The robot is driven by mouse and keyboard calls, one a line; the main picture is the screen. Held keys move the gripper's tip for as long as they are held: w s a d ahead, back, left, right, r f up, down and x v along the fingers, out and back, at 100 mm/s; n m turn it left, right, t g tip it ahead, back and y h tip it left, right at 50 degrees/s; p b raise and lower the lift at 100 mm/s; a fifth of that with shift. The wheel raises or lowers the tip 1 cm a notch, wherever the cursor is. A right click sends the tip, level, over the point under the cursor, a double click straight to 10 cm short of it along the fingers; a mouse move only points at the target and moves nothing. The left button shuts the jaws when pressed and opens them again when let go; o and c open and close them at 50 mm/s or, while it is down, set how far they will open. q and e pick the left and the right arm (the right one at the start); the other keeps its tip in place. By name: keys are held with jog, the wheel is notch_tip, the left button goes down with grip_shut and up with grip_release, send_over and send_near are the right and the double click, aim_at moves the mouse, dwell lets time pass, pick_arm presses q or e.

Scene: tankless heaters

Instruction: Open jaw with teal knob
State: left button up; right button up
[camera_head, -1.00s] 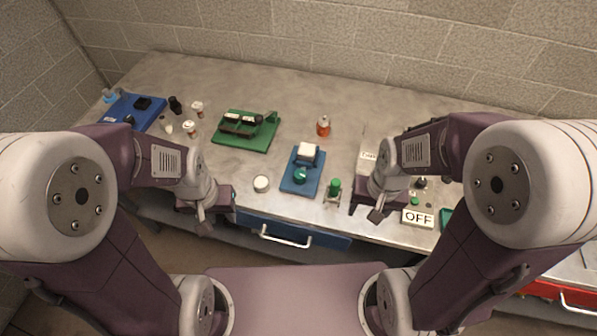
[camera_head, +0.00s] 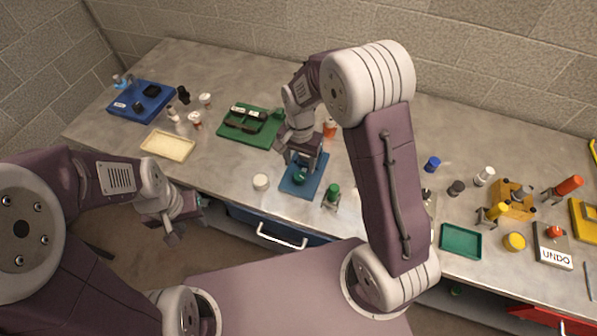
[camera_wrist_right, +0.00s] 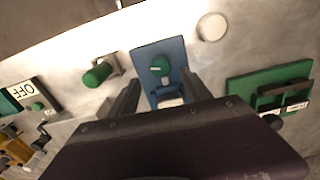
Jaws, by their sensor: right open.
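The teal knob (camera_head: 299,178) sits on a small blue base (camera_head: 291,188) near the front of the bench. In the right wrist view the knob (camera_wrist_right: 160,66) shows a pale line on its top, and the blue base (camera_wrist_right: 146,57) surrounds it. A white block (camera_wrist_right: 171,103) on the base is partly hidden behind my right gripper. My right gripper (camera_head: 305,164) hovers over the base. In its wrist view the two fingers (camera_wrist_right: 157,90) are apart, with the knob beyond the gap and nothing between them. My left gripper (camera_head: 180,224) is off the front edge, away from the base; its jaws are unclear.
A green board (camera_head: 235,125) stands left of the base. A white round cap (camera_head: 261,182) and a green-knobbed fixture (camera_head: 333,193) flank the base. A cream tray (camera_head: 168,146) and a blue board (camera_head: 157,98) are farther left. A blue drawer (camera_head: 285,235) is below the front edge.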

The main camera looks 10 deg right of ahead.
aim_at(300, 175)
notch_tip(300, 175, down, 5)
jog(key=shift+w+f, duration=0.1)
jog(key=shift+f+p, duration=0.3)
jog(key=shift+f, duration=0.25)
grip_shut()
